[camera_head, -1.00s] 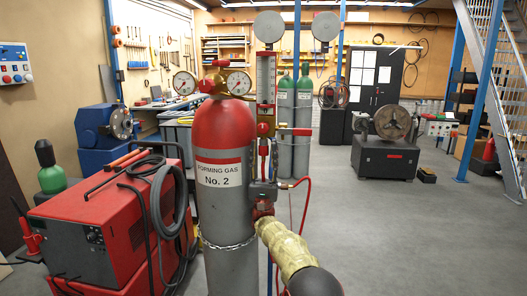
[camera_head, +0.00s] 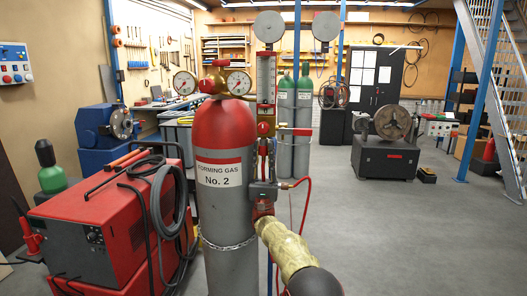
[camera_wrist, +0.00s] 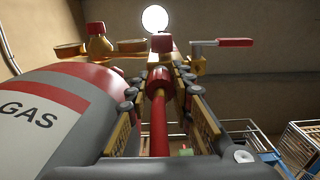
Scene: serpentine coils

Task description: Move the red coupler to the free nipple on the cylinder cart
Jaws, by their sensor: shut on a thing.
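The red coupler (camera_wrist: 158,80) is between the two fingers of my gripper (camera_wrist: 165,72) in the wrist view, and the gripper is shut on it. A red hose (camera_wrist: 159,132) runs from the coupler towards the camera. A small brass fitting (camera_head: 284,186) with a thin red line stands at the block's right. I cannot make out the free nipple or whether the coupler touches anything.
Two gauges (camera_head: 238,83) and a clear flow tube (camera_head: 266,78) stand above. A red-handled valve (camera_head: 295,132) sticks out right; its red lever (camera_wrist: 235,43) shows in the wrist view. A red welder (camera_head: 130,225) stands left. The floor (camera_head: 430,235) at right is clear.

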